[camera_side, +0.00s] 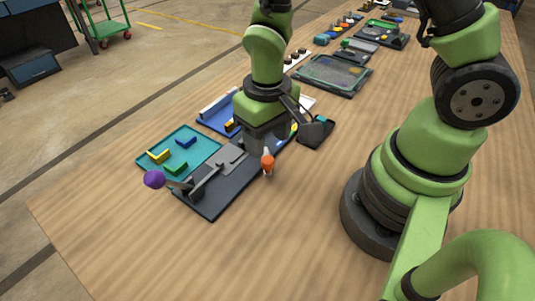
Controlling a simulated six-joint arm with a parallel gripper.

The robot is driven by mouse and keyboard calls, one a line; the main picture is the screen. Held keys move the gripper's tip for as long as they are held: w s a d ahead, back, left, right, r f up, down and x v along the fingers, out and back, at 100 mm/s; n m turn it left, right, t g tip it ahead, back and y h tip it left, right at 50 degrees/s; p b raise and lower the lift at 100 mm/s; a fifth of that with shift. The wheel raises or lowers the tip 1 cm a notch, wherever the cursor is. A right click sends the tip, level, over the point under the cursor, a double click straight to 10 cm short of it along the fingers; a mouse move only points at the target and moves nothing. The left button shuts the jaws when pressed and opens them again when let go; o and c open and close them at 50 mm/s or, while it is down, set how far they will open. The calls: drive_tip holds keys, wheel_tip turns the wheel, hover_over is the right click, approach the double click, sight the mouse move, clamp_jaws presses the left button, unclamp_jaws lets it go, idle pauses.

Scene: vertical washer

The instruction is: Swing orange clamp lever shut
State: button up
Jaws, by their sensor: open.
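The orange clamp lever (267,161) shows as a small orange piece at the right edge of a dark grey fixture plate (208,205). My gripper (262,148) points down over the right part of this plate, directly above and beside the orange piece. Its jaws are open; the fingertips are small and partly hidden, and I cannot tell whether they touch the lever. Much of the lever and its clamp is hidden by the gripper. A second lever with a purple knob (154,179) sticks out at the plate's left end.
A teal tray (150,146) with yellow, blue and green pieces lies left of the plate. A blue tray (212,122) and a small dark box (318,133) are close behind the gripper. More trays stand farther back. The wooden table (220,255) is clear in front.

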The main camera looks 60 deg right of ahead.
sight(267, 159)
drive_tip(key=shift+f, duration=2.5)
drive_tip(key=shift+c, duration=0.5)
clamp_jaws()
